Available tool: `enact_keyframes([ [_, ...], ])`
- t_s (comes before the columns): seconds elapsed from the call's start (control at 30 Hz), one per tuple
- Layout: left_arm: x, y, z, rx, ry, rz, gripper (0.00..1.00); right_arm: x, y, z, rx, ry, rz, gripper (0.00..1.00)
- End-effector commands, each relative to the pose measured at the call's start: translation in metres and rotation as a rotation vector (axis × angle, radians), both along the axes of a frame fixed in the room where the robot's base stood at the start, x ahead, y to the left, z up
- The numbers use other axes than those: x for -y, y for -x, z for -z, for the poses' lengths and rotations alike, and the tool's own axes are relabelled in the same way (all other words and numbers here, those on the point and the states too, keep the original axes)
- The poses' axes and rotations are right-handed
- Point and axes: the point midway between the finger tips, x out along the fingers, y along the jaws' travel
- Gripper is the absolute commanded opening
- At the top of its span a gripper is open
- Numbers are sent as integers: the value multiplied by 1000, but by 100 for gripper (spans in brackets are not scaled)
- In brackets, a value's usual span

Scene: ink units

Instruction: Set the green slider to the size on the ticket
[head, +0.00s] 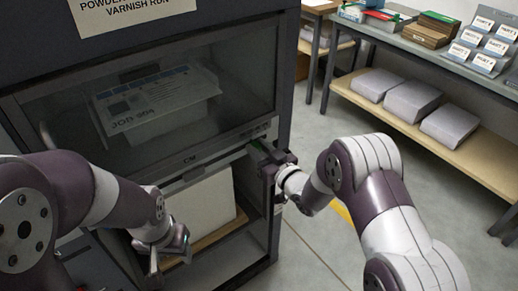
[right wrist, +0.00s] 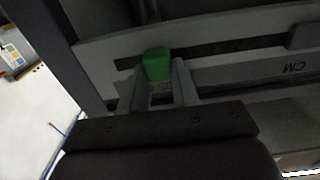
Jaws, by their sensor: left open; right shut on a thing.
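The green slider (right wrist: 157,66) sits on a dark slot in a grey rail marked CM, seen in the right wrist view. My right gripper (right wrist: 160,85) is shut on it, one finger on each side. In the head view my right gripper (head: 272,160) is at the right end of the rail (head: 190,172) and hides most of the slider. The ticket (head: 155,100) lies behind the cabinet's glass, with large text that seems to read JOB and a number; its size cannot be read. My left gripper (head: 167,255) is open and empty, low in front of the cabinet.
A white block (head: 200,212) stands on a wooden shelf under the rail. A sign (head: 125,12) hangs on the cabinet's top. At the right, a bench (head: 400,40) holds cards and boxes, with grey packs (head: 410,100) on its lower shelf. The floor between is clear.

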Motion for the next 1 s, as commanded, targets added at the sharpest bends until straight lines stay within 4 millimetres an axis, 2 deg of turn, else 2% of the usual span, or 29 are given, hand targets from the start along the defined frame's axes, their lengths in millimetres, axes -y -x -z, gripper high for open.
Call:
enact_keyframes([
  [0.3,0,0,16,0,0,0,55,39,-29,1,5,0,1,0],
  [0.63,0,0,15,0,0,0,55,45,-33,-2,4,-1,3,0],
  [0.67,0,0,15,0,0,0,55,45,-33,-2,4,-1,4,33],
  [0.73,0,0,15,0,0,0,55,45,-33,-2,5,-1,4,55],
  [1.0,0,0,16,0,0,0,55,44,-32,-1,2,0,1,55],
])
